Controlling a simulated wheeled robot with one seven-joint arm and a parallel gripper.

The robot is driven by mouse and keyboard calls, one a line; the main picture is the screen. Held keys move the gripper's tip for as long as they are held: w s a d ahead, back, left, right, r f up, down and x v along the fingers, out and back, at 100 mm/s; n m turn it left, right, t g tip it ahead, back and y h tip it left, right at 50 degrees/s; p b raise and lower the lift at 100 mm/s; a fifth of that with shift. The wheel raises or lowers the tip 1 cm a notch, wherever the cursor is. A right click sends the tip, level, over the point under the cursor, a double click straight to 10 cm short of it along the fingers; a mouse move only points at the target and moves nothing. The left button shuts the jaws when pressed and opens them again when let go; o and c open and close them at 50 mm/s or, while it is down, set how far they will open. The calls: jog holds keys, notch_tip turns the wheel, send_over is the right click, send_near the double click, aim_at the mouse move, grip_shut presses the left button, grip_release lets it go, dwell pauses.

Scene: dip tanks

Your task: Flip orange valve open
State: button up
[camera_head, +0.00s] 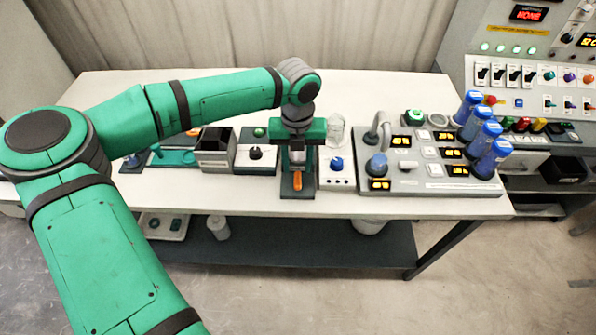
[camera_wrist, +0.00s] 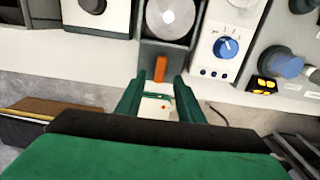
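The orange valve handle (camera_head: 298,181) sits at the front end of a dark grey base (camera_head: 287,191) near the table's front edge. In the wrist view the handle (camera_wrist: 160,68) points toward the front, below a round silver part (camera_wrist: 170,14) on the same base. My gripper (camera_head: 297,160) is above the valve base in the head view. In the wrist view its two green fingers (camera_wrist: 158,84) are apart with nothing held between them. The handle shows just beyond the fingertips, between their lines. Whether either finger touches it cannot be told.
A small white box with a blue knob (camera_head: 337,163) stands close to the right of the valve. A white box with a black knob (camera_head: 255,153) stands to its left. A grey panel (camera_head: 405,183) with yellow displays and blue-capped bottles is farther right. Open floor lies in front.

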aim_at(297, 179)
notch_tip(297, 179, up, 6)
jog(key=shift+f, duration=0.1)
dwell(0.5)
